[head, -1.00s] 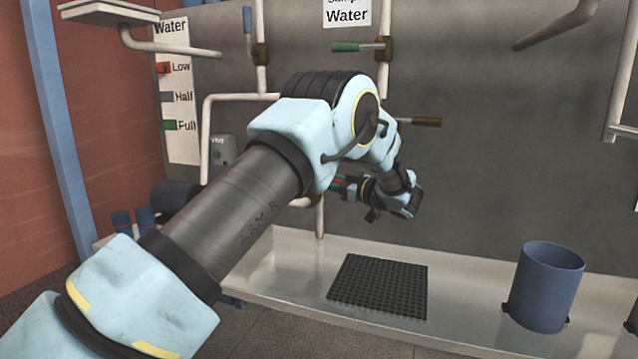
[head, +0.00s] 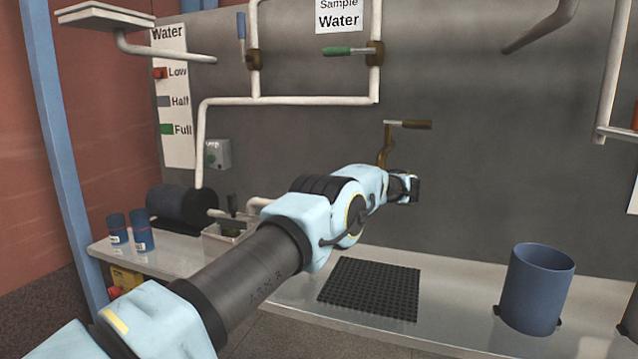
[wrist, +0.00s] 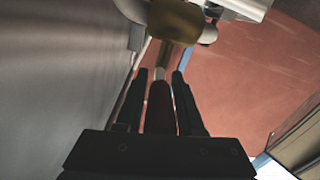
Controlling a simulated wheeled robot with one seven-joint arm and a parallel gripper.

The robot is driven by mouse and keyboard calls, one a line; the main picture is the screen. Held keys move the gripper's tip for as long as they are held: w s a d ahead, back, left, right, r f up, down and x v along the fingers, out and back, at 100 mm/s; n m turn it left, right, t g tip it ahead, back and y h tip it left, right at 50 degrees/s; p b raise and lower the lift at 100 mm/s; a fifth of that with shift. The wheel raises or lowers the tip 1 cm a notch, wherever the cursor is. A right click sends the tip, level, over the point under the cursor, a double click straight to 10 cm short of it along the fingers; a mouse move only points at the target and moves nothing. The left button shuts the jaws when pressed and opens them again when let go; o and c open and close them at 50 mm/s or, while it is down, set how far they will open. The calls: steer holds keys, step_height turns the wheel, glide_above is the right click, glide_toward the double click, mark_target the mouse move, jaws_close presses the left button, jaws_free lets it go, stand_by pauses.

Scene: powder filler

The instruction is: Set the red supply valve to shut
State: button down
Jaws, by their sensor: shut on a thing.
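The red supply valve shows in the wrist view as a red handle (wrist: 160,106) on a metal stem joined to a brass body (wrist: 176,20). My gripper (wrist: 159,74) has its two dark fingers on either side of the red handle and is shut on it. The handle points from the brass body back toward my palm. In the head view my wrist is near the grey wall panel, and my arm hides the fingers and the red valve. I cannot tell the valve's setting from there.
Above are a green-handled valve (head: 345,51), a blue-handled valve (head: 241,28) and a brown-handled tap (head: 415,125) on the panel. A black mat (head: 372,288) and a blue cylinder (head: 540,290) are on the shelf below. Two blue jars (head: 142,232) stand at left.

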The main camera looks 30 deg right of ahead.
steer(key=shift+r, duration=0.2)
steer(key=c, duration=1)
jaws_free()
steer(key=o, duration=0.5)
steer(key=shift+f, duration=0.15)
steer(key=shift+s+m+t+h, duration=0.1)
steer(key=shift+m+t+h, duration=0.3)
steer(key=shift+h, duration=0.1)
